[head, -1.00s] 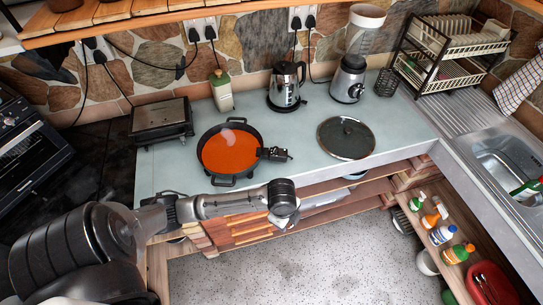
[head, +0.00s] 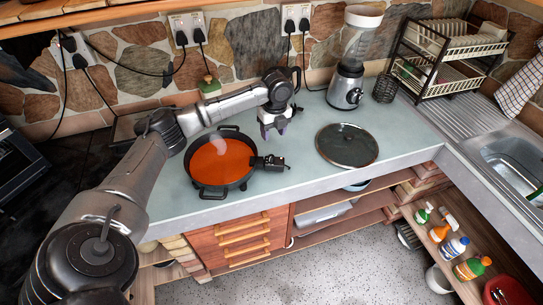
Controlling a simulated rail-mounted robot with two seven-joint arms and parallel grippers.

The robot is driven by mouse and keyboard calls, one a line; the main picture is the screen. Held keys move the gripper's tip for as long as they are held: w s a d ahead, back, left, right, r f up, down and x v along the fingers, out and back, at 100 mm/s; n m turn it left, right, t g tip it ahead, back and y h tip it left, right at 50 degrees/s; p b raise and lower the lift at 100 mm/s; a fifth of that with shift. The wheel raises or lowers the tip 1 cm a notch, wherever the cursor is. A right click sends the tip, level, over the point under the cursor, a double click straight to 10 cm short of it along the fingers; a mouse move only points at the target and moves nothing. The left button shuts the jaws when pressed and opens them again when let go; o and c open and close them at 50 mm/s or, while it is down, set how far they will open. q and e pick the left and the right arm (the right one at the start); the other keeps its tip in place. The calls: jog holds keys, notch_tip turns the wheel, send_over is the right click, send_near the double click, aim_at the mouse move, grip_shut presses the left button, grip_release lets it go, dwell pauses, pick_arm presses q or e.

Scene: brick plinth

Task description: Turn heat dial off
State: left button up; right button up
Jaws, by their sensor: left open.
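The black pan (head: 189,170) holds orange-red liquid and stands on the pale worktop. A black control box (head: 268,162) sticks out from the pan's right side; it appears to carry the heat dial, but the dial's setting is too small to read. My left gripper (head: 274,132) is open and empty, fingers pointing down. In the picture it is just above and behind the control box, apart from it. My left arm crosses behind the pan. My right gripper is out of view.
A dark round lid (head: 346,145) lies right of the pan. A blender (head: 346,85) stands behind it. The kettle is mostly hidden behind my left arm. A green-topped bottle (head: 209,86) shows behind the arm.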

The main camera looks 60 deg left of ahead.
aim_at(271, 156)
pick_arm(q)
jog(key=f, duration=0.9)
jog(key=shift+s, duration=0.3)
jog(key=shift+f, duration=1.1)
jog(key=shift+c, duration=0.2)
